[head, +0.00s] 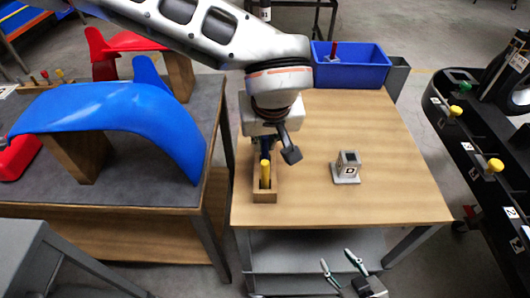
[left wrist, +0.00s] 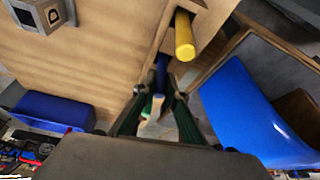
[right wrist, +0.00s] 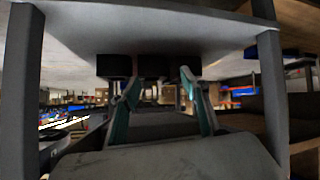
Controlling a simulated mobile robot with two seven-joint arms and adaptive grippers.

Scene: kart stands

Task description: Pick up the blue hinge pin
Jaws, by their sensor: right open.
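The blue hinge pin (left wrist: 161,72) stands in a narrow wooden holder (head: 264,197), behind a yellow pin (head: 265,172), which also shows in the left wrist view (left wrist: 184,37). In the head view the blue pin is mostly hidden by my left gripper (head: 277,150), which points down over the holder. In the left wrist view the left fingers (left wrist: 157,86) are apart, with the blue pin near and between their tips; I cannot tell if they touch it. A green-topped piece (left wrist: 157,101) lies beyond it. My right gripper (head: 342,268) is open and empty, below the table's front edge.
A grey block marked D (head: 347,170) stands on the wooden table (head: 390,130), right of the holder. A blue bin (head: 350,70) is at the back edge. A blue curved panel (head: 110,110) is on the left table. The table's right part is clear.

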